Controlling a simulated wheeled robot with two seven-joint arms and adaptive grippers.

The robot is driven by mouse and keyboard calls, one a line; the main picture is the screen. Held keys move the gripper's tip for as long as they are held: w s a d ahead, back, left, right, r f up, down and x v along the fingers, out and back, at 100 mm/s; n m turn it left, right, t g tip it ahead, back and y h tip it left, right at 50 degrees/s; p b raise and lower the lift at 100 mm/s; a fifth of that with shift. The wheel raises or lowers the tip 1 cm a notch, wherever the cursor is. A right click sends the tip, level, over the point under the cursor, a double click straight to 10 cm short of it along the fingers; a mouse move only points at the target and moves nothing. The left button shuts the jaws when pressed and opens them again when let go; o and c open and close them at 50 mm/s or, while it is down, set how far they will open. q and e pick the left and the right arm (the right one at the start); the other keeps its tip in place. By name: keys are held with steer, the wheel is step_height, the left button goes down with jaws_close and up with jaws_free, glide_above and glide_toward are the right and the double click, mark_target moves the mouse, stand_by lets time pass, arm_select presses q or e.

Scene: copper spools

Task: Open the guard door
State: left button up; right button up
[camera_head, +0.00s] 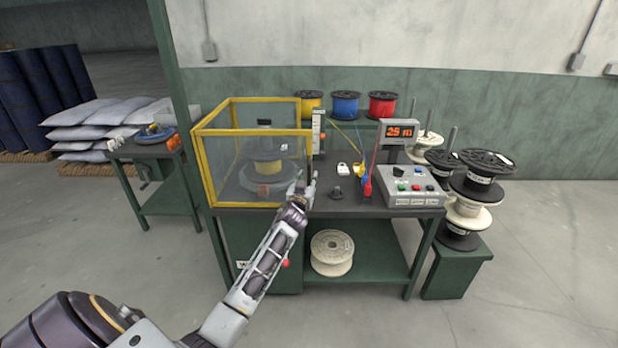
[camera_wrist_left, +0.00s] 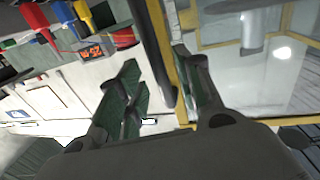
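The guard is a clear box with a yellow frame on the left of the bench. Its front door (camera_head: 225,170) looks shut in the head view. A spool (camera_head: 265,168) stands inside behind the clear panel. My left gripper (camera_head: 305,190) is at the door's right edge. In the left wrist view, its two fingers (camera_wrist_left: 163,98) are apart. A dark upright bar (camera_wrist_left: 158,45), seemingly the door handle, shows between them beside the yellow frame (camera_wrist_left: 180,75). I cannot tell whether either finger touches it. My right gripper is not in view.
A control box (camera_head: 412,187) with buttons and a display (camera_head: 398,131) stand on the bench's right. Spools (camera_head: 483,165) are stacked at the right. The floor in front is clear.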

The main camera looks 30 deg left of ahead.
arm_select(q)
steer(key=shift+x, duration=1.35)
jaws_close()
